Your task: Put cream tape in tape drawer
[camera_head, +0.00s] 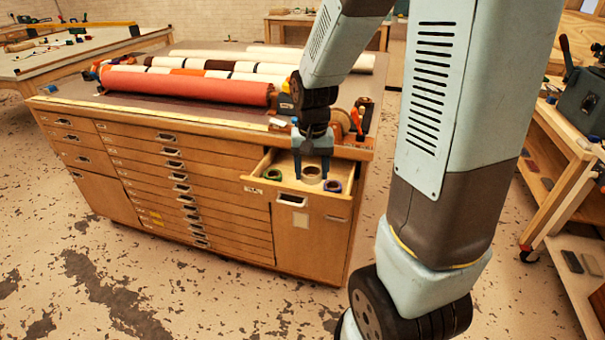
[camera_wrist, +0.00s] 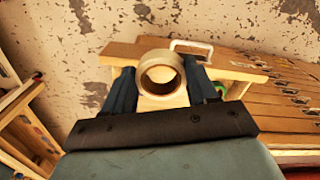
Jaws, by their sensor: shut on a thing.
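The cream tape (camera_head: 311,174) is a ring-shaped roll held between the fingers of my gripper (camera_head: 312,168). In the wrist view the cream tape (camera_wrist: 161,75) sits between the two dark fingers of my gripper (camera_wrist: 163,88), its open ring facing the camera. The tape drawer (camera_head: 258,181) is pulled out at the right end of the wooden cabinet. The tape is over or inside the drawer; I cannot tell if it touches the bottom. In the wrist view the drawer's front (camera_wrist: 236,71) lies beyond the tape.
The cabinet (camera_head: 200,130) has several closed drawers. Large rolls, including a red one (camera_head: 190,88), lie on top. A workbench (camera_head: 575,160) stands at right.

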